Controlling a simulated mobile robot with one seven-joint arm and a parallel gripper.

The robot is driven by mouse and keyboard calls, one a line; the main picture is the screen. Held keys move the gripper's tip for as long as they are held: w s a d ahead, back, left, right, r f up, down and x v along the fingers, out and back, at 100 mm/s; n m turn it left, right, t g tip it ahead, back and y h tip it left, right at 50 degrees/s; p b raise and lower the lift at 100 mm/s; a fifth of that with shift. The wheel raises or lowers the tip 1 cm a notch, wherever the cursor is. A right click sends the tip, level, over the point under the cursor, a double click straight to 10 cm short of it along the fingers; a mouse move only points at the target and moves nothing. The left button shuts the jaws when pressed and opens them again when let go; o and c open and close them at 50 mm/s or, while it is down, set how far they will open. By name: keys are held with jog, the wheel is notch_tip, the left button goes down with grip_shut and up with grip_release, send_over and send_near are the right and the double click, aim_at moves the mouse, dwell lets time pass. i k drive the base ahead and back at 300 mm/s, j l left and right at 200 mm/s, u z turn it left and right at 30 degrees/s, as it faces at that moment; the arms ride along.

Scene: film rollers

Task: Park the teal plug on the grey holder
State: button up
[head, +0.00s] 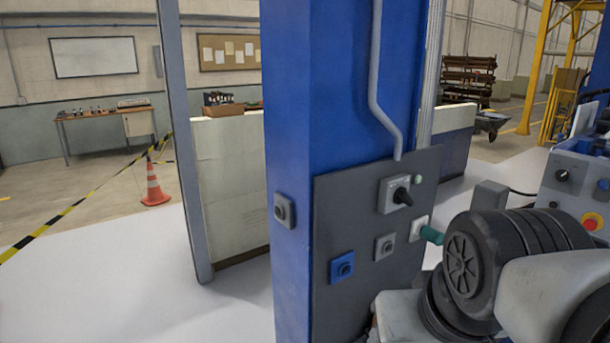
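The teal plug (432,235) sticks out to the right from a pale socket plate (417,229) on the right side of the dark grey panel. Its right end meets the outline of my arm, so I cannot tell whether anything touches it. A small grey holder (385,246) with a round opening sits on the panel, left of and slightly below the plug. It looks empty. Another, darker grey holder (284,210) is on the left face of the blue column. My gripper cannot be made out; my arm fills the lower right.
A blue holder (342,267) sits low on the panel (330,220). A grey box with a black rotary knob (402,196) is above the grey holder. The blue column (320,90) carries the panel. A control box with a red button (592,222) stands at right.

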aim_at(436, 238)
jog(key=l+z, duration=0.5)
jog(key=z, duration=0.2)
